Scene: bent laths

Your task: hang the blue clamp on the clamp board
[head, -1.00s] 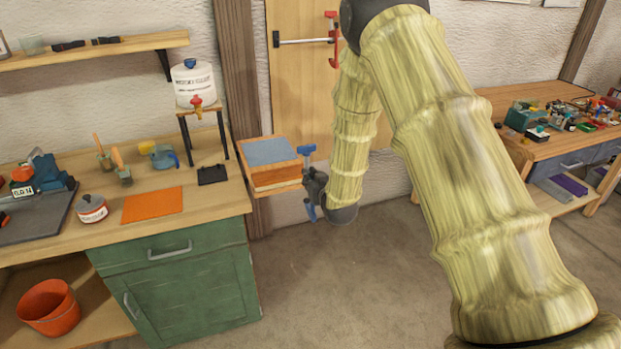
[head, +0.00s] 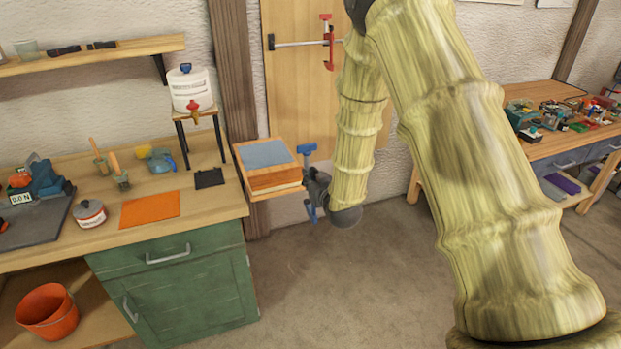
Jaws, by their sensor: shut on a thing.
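The blue clamp (head: 307,149) is in my gripper (head: 317,188), at the end of my arm, just right of the wooden block with the grey-blue top. Its blue head shows above my gripper and a blue part shows below it. Its middle is hidden by my gripper, which is shut on it. A red clamp (head: 328,40) hangs at the bar's right part. My arm covers the board's right side. The blue clamp is below the bar and apart from it.
The wooden block (head: 270,167) sits on a small ledge close left of my gripper. A green-fronted workbench (head: 172,285) with a water dispenser (head: 190,90) stands left. A cluttered table (head: 545,148) stands right. The floor (head: 310,290) between is clear.

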